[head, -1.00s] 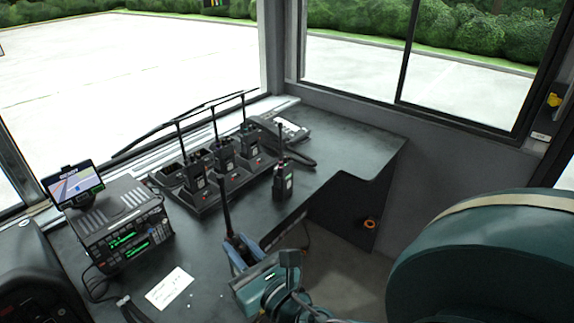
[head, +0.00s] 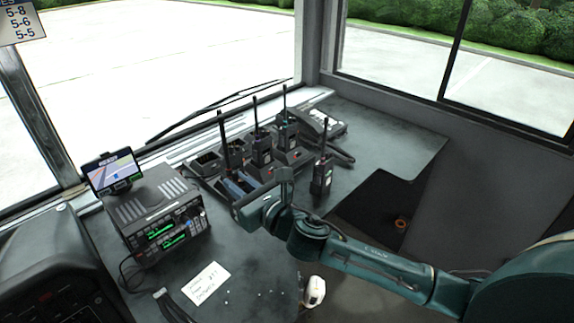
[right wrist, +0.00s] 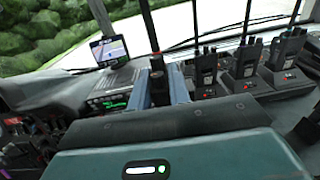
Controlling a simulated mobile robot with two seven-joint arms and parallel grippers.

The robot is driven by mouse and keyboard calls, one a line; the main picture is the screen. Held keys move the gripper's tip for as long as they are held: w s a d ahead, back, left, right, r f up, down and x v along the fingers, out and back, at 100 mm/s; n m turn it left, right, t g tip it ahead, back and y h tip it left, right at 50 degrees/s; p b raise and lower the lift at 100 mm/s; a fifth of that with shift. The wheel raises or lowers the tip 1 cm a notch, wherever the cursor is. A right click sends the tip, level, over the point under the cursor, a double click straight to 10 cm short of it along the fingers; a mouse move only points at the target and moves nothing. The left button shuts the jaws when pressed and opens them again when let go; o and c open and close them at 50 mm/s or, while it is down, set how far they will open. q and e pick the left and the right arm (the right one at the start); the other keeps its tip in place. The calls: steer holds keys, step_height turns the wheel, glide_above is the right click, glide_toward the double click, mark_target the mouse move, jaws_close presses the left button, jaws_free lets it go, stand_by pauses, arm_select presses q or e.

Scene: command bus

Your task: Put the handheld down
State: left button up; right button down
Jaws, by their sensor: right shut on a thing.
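My right gripper (head: 240,184) is shut on a black handheld radio. In the right wrist view the handheld (right wrist: 159,82) stands upright between the two blue-grey fingers (right wrist: 159,92), its antenna pointing up. In the head view it overlaps the left end of the charger rack, so its lower part and any contact below are hidden. The black charger rack (head: 213,178) holds other handhelds, including one in the middle (head: 261,149) and one at the far end (head: 287,133). Another handheld (head: 321,176) stands upright on the dark desk (head: 385,135), right of the rack. My left gripper is not in view.
A radio unit (head: 160,225) with green displays and a small screen (head: 113,172) stand left of the gripper. A white note (head: 206,283) lies in front. A desk phone (head: 325,122) is behind the rack. A pale rounded thing (head: 313,291) is near the desk's front edge.

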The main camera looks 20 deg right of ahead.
steer(key=shift+w+a+r, duration=0.25)
steer(key=shift+w+r, duration=0.25)
steer(key=shift+w, duration=0.25)
step_height(320, 180, down, 9)
steer(key=b, duration=0.3)
steer(key=shift+w+f, duration=0.1)
steer(key=shift+f, duration=0.3)
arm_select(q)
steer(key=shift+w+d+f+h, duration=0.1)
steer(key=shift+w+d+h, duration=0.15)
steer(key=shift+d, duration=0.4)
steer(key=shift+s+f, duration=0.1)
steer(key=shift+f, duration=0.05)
arm_select(e)
steer(key=shift+f, duration=0.15)
steer(key=c, duration=1.8)
jaws_free()
steer(key=shift+f, duration=0.15)
steer(key=o, duration=0.5)
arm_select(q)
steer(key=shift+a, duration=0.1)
